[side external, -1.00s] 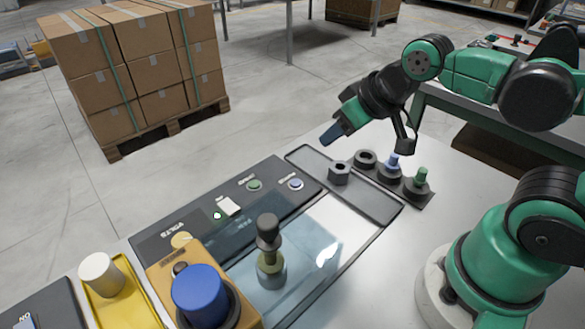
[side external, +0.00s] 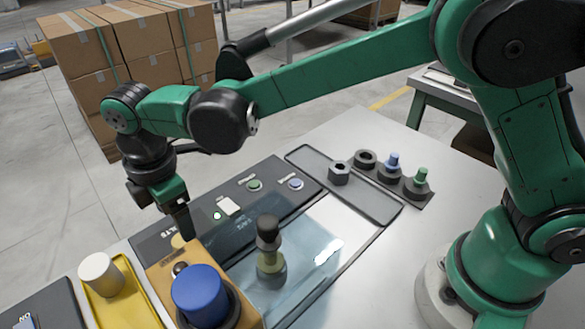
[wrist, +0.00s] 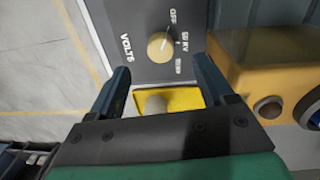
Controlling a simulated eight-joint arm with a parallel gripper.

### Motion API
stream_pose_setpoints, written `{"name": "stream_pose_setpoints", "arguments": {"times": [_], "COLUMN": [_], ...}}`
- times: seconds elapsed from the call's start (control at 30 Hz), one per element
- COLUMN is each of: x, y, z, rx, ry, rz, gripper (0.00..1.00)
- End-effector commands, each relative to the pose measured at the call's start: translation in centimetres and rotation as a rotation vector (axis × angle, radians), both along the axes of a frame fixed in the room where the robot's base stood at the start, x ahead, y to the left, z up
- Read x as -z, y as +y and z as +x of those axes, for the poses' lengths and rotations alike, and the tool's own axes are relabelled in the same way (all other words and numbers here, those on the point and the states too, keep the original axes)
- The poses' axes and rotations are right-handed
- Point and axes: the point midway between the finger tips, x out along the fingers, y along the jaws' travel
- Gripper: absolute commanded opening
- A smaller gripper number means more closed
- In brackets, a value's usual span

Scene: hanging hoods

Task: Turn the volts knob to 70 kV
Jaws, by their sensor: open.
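The volts knob (wrist: 160,46) is a round cream-yellow dial on the dark grey panel (wrist: 130,14), beside the word VOLTS. Its pointer looks turned up and right, towards the OFF mark; the kV marks to its right are too small to read surely. My gripper (wrist: 160,68) is open, with one finger to each side of the knob's line and nothing between them. In the side view my gripper (side external: 184,232) hangs fingers-down at the knob (side external: 178,241), hiding part of it. I cannot tell whether the fingers touch it.
A tan box with a blue button (side external: 200,292) stands close beside the knob. A clear cover with a dark-knobbed post (side external: 268,232) lies to the right. Hex pieces (side external: 340,172) stand farther back.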

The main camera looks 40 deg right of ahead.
Motion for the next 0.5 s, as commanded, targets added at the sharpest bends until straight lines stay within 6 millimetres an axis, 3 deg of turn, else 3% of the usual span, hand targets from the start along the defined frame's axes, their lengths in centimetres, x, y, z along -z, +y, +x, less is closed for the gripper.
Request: {"name": "stream_pose_setpoints", "arguments": {"times": [0.5], "x": [5.6], "y": [0.2], "z": [0.3], "rx": [-0.013], "ry": [0.003], "rz": [-0.003], "gripper": [0.75]}}
